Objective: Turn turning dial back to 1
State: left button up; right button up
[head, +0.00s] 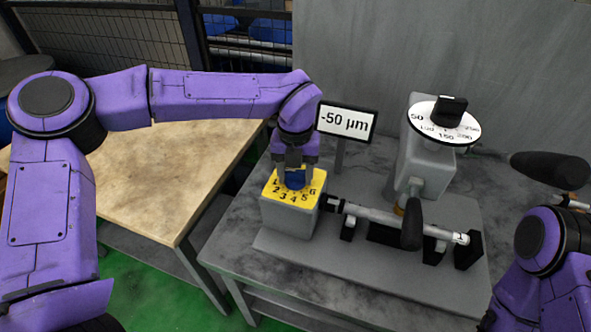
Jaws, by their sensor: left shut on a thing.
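The turning dial is a blue knob (294,180) on a yellow plate (289,200) marked 1 to 6, on top of a grey box (288,218). My left gripper (294,178) reaches down from above and is shut on the blue knob. Its fingers cover much of the knob, so I cannot tell which number it points to. The numbers 1 to 6 run around the plate's front edge, 1 at left and 6 at right. My right arm shows at the right edge, but its gripper is out of view.
A display (346,121) reading -50 µm stands behind the box. To the right are a white scale disc with a black knob (449,111), a clamped metal shaft (385,213) and a dark handle (411,226). A wooden table (150,180) lies left, with free room.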

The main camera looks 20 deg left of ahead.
aim_at(296, 171)
pick_arm(q)
jog(key=o, duration=1)
notch_tip(296, 171, up, 11)
jog(key=b, duration=0.1)
jog(key=shift+f, duration=0.15)
